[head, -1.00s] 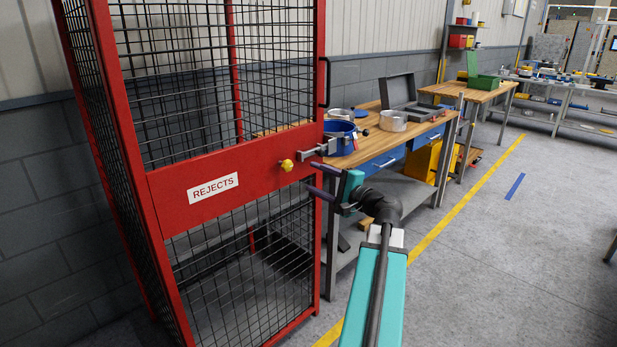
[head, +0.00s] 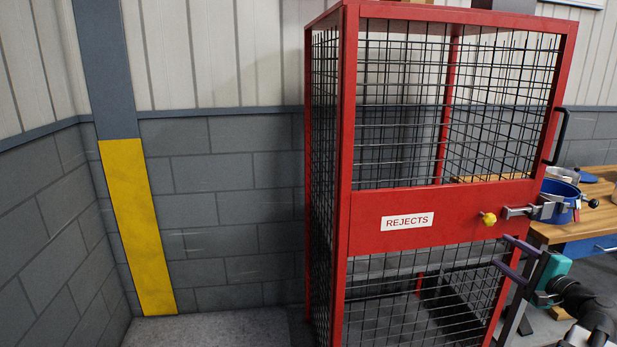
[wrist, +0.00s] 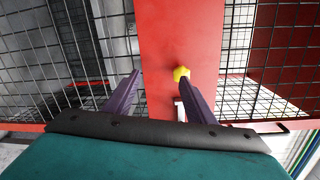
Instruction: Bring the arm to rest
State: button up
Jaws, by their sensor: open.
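My gripper (head: 499,251) is at the right of the head view. Its two purple fingers are spread apart with nothing between them. They point at the front of the red mesh cage (head: 371,231), just below and right of its yellow knob (head: 489,218). In the wrist view my gripper (wrist: 160,76) is open in front of the cage's red panel (wrist: 160,40). The yellow knob (wrist: 181,74) shows beside the tip of the right finger; I cannot tell whether they touch. Most of my arm is outside the head view.
The cage carries a white REJECTS sign (head: 407,221) and a metal latch (head: 535,210). A yellow-painted post (head: 140,225) and block walls are at left.

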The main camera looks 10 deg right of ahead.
jog(key=w+a+f+n+g+y+p, duration=0.1)
jog(key=w+a+f+n+g+y, duration=0.2)
jog(key=a+f, duration=0.85)
jog(key=w+a+f+n+g+y, duration=0.1)
jog(key=a+f+n+g, duration=0.25)
jog(key=a+f, duration=0.75)
jog(key=w+a+f+n+g+y+p, duration=0.15)
jog(key=a+f+g, duration=0.25)
jog(key=a+f, duration=0.75)
jog(key=s+a+f+n+g, duration=0.65)
jog(key=s+a+f, duration=0.6)
jog(key=f, duration=0.35)
jog(key=s+a+f+n+g+h+p, duration=0.1)
jog(key=s+a+f+n+g+h, duration=0.1)
jog(key=s, duration=0.6)
jog(key=s+a+f+n+g+h+p, duration=0.1)
jog(key=s+a+f+n+g+h, duration=0.1)
jog(key=s, duration=0.6)
notch_tip(320, 180, down, 4)
jog(key=shift+s+a+r+n+g+h, duration=0.3)
jog(key=shift+n+g+h, duration=0.4)
jog(key=shift+n, duration=0.55)
